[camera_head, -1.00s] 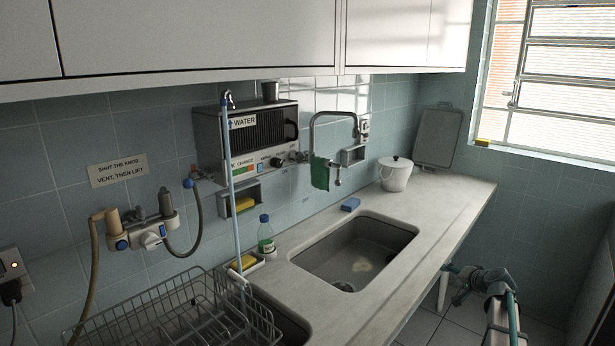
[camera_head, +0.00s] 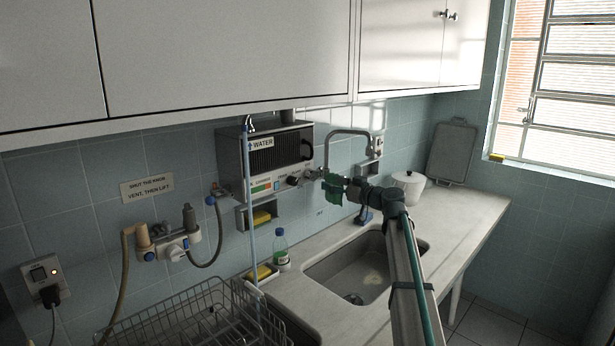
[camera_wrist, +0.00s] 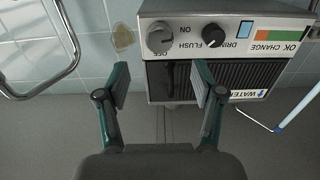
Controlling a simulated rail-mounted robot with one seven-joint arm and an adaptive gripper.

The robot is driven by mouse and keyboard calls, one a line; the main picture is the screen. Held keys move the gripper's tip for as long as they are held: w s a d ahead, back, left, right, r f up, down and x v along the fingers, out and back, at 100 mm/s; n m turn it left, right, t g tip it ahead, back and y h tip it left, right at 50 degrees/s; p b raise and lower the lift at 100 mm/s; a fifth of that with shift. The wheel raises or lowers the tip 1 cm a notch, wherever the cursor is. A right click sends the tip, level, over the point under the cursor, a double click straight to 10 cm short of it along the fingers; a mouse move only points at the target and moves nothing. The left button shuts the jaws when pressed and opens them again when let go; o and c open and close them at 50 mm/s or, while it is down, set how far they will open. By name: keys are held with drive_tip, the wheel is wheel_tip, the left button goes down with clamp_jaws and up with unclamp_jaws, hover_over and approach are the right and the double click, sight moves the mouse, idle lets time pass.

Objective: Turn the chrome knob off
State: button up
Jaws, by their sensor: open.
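The chrome knob (camera_wrist: 160,38) is on the front of the water unit (camera_wrist: 225,75), which appears upside down in the wrist view. "ON" and "OFF" are printed around it; I cannot tell exactly where it points. In the head view the chrome knob (camera_head: 311,174) is small, at the right end of the unit's panel. My gripper (camera_wrist: 161,78) is open and empty. In the wrist view its fingertips are on either side of the knob's column, below the knob in the picture, apparently not touching it. In the head view my gripper (camera_head: 343,183) is right of the knob.
A black knob (camera_wrist: 214,35) marked "FLUSH" and "DRINK" is beside the chrome one.

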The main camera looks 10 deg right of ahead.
sight(314, 177)
drive_tip(key=p+x, duration=0.2)
drive_tip(key=x, duration=0.6)
drive_tip(key=shift+w, duration=0.15)
drive_tip(key=shift+w+a+p, duration=0.35)
drive_tip(key=shift+w+a, duration=0.1)
drive_tip(key=c, duration=1.1)
drive_tip(key=shift+c, duration=0.2)
